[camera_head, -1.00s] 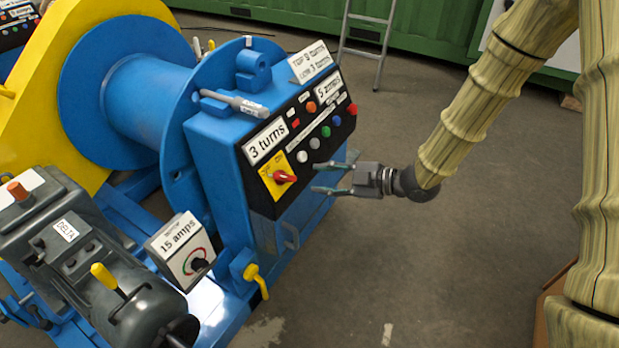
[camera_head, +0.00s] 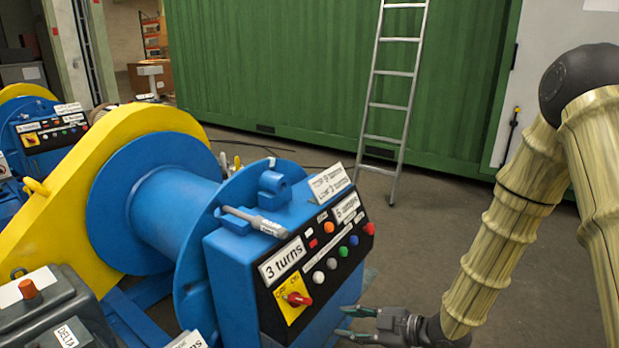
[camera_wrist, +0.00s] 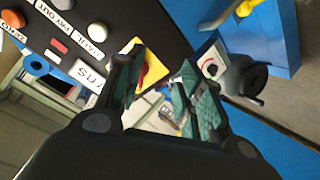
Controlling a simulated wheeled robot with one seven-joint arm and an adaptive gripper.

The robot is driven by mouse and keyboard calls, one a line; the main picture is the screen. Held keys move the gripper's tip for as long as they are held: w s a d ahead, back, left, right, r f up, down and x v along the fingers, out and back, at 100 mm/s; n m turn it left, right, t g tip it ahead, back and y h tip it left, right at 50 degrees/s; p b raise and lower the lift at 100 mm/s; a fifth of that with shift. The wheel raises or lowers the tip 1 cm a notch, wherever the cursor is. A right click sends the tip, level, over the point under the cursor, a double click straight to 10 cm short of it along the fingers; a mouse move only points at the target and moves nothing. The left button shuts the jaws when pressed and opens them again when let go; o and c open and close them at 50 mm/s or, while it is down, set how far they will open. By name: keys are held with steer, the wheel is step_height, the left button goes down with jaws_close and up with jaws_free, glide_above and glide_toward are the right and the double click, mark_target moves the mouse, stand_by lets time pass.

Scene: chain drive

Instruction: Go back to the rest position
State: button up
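My gripper (camera_head: 352,324) is at the lower right of the head view, in front of the blue winch's control panel (camera_head: 318,248). Its two green-padded fingers are spread apart with nothing between them. In the wrist view my gripper (camera_wrist: 160,85) also shows open and empty. The panel's buttons and the yellow switch plate (camera_wrist: 152,70) lie beyond the fingers there. The red rotary switch (camera_head: 297,299) sits on its yellow plate at the panel's lower left. I see no contact between the fingers and the panel. My arm bends up on the right side.
The blue winch drum (camera_head: 170,208) with its yellow guard (camera_head: 60,195) fills the left. A grey motor (camera_head: 40,310) is at the lower left. A ladder (camera_head: 392,100) leans on the green container (camera_head: 270,80). Grey floor lies open between winch and ladder.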

steer(key=s+d+f+m+g+h, duration=0.2)
steer(key=s+d+f+m+h, duration=0.15)
steer(key=s+f+m, duration=0.55)
steer(key=s+d+f+m+g+h, duration=0.1)
steer(key=s+d+f+m+h, duration=0.45)
steer(key=f, duration=0.85)
steer(key=s+d+f+m+g+h, duration=0.1)
steer(key=s+f+m+g, duration=0.15)
steer(key=s, duration=0.75)
steer(key=s+d+f+m+g+h, duration=0.15)
steer(key=s+f, duration=0.25)
steer(key=s, duration=0.6)
step_height(320, 180, up, 15)
steer(key=w+p, duration=0.1)
steer(key=p, duration=1.4)
steer(key=shift+r, duration=0.15)
steer(key=shift+w, duration=0.1)
